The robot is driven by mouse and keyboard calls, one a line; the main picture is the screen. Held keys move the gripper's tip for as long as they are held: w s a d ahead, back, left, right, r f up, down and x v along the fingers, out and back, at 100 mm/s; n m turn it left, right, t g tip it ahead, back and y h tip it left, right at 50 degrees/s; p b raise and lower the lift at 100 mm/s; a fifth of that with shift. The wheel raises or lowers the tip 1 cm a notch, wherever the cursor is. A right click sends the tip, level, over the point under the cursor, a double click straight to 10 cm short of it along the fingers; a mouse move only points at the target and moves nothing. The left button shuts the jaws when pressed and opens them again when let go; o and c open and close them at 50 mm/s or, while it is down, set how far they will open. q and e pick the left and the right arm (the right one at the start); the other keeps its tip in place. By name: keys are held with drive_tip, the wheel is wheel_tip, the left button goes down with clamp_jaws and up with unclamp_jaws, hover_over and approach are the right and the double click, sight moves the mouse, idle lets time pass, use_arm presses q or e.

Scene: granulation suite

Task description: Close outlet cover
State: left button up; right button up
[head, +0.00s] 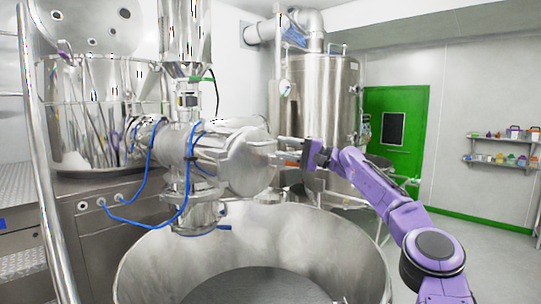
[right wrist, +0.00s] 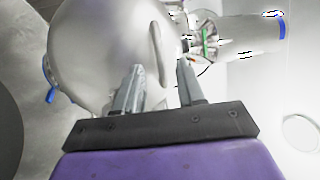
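The outlet cover (head: 250,162) is a round, shiny metal lid at the right end of the horizontal metal outlet housing (head: 178,145). In the right wrist view the cover (right wrist: 95,55) fills the upper left, with a slim bar handle (right wrist: 159,52) on its face. My right gripper (head: 284,149) is just right of the cover in the head view. In the wrist view my right gripper (right wrist: 159,80) has its two fingers apart, with the handle ahead between their tips. I cannot tell whether the fingers touch it. My left gripper is out of view.
A wide open steel bowl (head: 345,255) stands below the outlet. Blue hoses (head: 150,222) loop from the housing to a steel cabinet (head: 90,240) at left. A tall steel tank (head: 320,95) stands behind. Clear floor lies at right, before the green door (head: 398,120).

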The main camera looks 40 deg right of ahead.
drive_tip(key=b+v, duration=0.1)
drive_tip(key=v, duration=0.3)
drive_tip(key=shift+s+d, duration=0.1)
drive_tip(key=shift+s, duration=0.05)
idle(0.4)
